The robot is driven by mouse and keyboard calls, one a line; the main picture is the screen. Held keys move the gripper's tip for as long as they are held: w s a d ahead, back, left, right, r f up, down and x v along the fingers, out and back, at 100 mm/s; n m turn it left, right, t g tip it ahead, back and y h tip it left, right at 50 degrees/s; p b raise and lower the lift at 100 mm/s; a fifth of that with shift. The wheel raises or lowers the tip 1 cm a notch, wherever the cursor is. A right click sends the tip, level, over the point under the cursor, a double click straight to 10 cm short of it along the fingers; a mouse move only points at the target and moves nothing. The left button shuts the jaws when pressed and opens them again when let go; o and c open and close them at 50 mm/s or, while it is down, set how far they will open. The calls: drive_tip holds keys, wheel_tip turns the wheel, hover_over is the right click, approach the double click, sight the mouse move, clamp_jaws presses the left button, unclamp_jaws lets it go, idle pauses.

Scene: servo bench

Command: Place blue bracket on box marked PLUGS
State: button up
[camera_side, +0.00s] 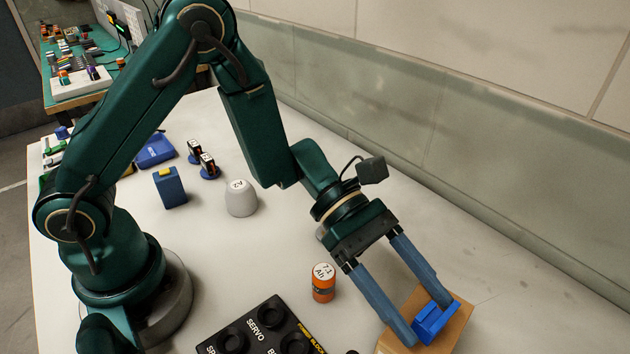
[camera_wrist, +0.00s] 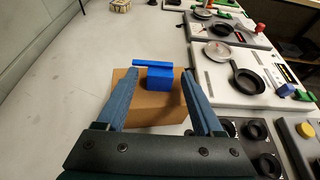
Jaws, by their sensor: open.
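The blue bracket (camera_side: 434,321) lies on top of a brown cardboard box (camera_side: 455,336) at the lower right of the side view. The bracket (camera_wrist: 159,79) and box (camera_wrist: 150,109) also show in the wrist view. No marking on the box is readable in either view. My gripper (camera_side: 431,322) is open, its two blue-grey fingers on either side of the bracket and low over the box. In the wrist view my gripper (camera_wrist: 158,74) shows a gap between at least one finger and the bracket's block.
An orange cylinder (camera_side: 323,284) stands left of the box, near a black block (camera_side: 262,332) with round sockets lettered SERVO. A grey cap (camera_side: 241,199) and a blue box (camera_side: 170,188) stand farther back. The table beside the wall is clear.

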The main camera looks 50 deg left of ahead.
drive_tip(key=v, duration=1.2)
drive_tip(key=s+a+r+m+y, duration=0.1)
drive_tip(key=s+a+m+y, duration=0.2)
drive_tip(key=s+m+y, duration=0.6)
drive_tip(key=a+r+m+t+y, duration=0.2)
drive_tip(key=a+m+t+y, duration=0.2)
drive_tip(key=a+m, duration=0.5)
drive_tip(key=shift+r+t, duration=0.3)
drive_tip(key=shift+t, duration=0.5)
